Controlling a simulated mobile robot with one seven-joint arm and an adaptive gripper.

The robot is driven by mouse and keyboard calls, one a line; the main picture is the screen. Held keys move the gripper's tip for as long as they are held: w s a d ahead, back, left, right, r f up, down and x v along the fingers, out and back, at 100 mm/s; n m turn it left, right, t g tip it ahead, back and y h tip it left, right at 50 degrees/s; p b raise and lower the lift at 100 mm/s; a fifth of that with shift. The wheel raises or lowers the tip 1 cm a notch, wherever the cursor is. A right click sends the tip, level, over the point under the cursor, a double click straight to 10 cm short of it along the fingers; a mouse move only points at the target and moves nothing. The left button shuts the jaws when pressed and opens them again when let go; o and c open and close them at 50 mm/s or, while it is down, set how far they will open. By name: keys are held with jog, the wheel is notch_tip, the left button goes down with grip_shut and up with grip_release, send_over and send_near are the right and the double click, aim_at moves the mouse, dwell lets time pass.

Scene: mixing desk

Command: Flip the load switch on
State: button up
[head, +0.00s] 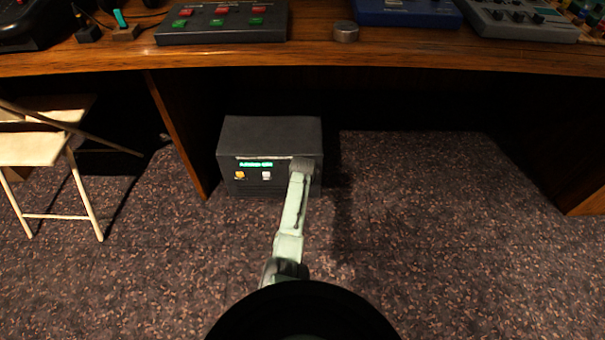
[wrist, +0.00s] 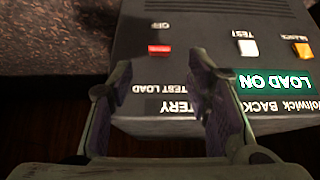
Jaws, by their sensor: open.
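A dark backup battery box (head: 270,137) stands on the carpet under the desk. In the wrist view its front (wrist: 215,30) appears upside down. A red and white switch (wrist: 160,50) sits there, near a "TEST LOAD" label and what looks like "OFF". The green display (wrist: 273,82) reads "LOAD ON"; it also shows in the head view (head: 256,163). My gripper (wrist: 162,72) is open and empty, its fingers on either side of the switch's line. I cannot tell whether they touch the box. In the head view my gripper (head: 301,165) covers the front's right part and hides the switch.
A white button (wrist: 248,47) marked "TEST" and a yellow button (wrist: 303,50) are beside the switch. A wooden desk panel (head: 180,130) stands left of the box, with a folding chair (head: 45,150) beyond. Carpet (head: 430,190) to the right is clear. The desktop (head: 400,52) overhangs.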

jog(key=v, duration=0.5)
jog(key=shift+s+r, duration=0.1)
jog(key=shift+r, duration=0.05)
dwell(0.4)
